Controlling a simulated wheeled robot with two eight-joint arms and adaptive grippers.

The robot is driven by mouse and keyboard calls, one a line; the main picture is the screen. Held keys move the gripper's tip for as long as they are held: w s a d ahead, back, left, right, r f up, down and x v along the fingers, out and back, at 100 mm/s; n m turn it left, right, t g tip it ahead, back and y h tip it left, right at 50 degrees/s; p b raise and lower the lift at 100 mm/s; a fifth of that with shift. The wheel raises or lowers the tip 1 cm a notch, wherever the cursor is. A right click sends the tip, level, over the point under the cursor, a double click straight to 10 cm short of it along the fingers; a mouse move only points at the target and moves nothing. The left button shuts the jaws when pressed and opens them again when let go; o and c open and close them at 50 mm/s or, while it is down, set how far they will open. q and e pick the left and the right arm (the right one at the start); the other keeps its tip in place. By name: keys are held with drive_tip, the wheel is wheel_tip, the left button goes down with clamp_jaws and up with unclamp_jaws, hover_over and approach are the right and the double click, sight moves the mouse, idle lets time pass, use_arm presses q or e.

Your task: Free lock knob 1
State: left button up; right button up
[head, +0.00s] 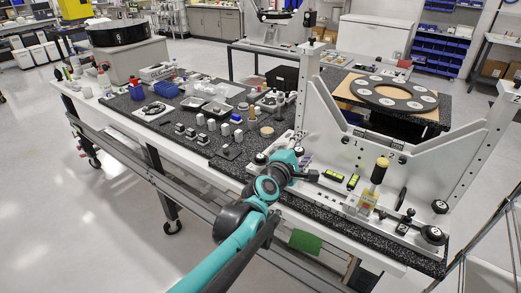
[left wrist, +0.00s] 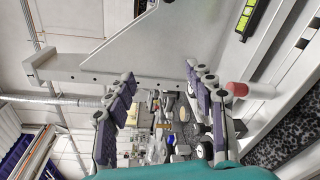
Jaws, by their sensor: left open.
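The white mirror fixture (head: 345,140) stands on the right part of the bench, with small printed numbers on its plates. Small dark round knobs show at its left end, one (head: 260,158) left of my left gripper and one (head: 299,151) just behind it. I cannot read which is lock knob 1. Two more black knobs (head: 440,206) (head: 432,235) sit at its right end. My left gripper (head: 307,176) is at the fixture's left front, apart from the knobs as far as I can tell. In the left wrist view its fingers (left wrist: 161,75) are spread with nothing between them. My right gripper is out of view.
A red-tipped white cylinder (left wrist: 240,90) is beside one finger. A dark ring (head: 393,94) lies behind; small parts crowd the bench at left.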

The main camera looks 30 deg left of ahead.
use_arm(q)
drive_tip(key=s+d+f+m+g+h, duration=0.2)
drive_tip(key=s+d+f+m+g, duration=0.45)
drive_tip(key=s+m, duration=0.55)
drive_tip(key=s+f+m+g+p, duration=0.2)
drive_tip(key=s+f+m, duration=0.25)
drive_tip(key=m, duration=0.25)
wheel_tip(320, 180, up, 9)
drive_tip(key=m+g+y+p, duration=0.2)
drive_tip(key=m+g+p, duration=0.85)
drive_tip(key=p, duration=1.25)
hover_over(260, 156)
drive_tip(key=shift+d+r+m+t, duration=0.15)
drive_tip(key=shift+m+t, duration=1)
drive_tip(key=shift+t, duration=0.05)
drive_tip(key=shift+f, duration=0.3)
wheel_tip(260, 156, down, 8)
drive_tip(key=shift+r+b, duration=0.15)
drive_tip(key=shift+b, duration=0.25)
drive_tip(key=c, duration=1.2)
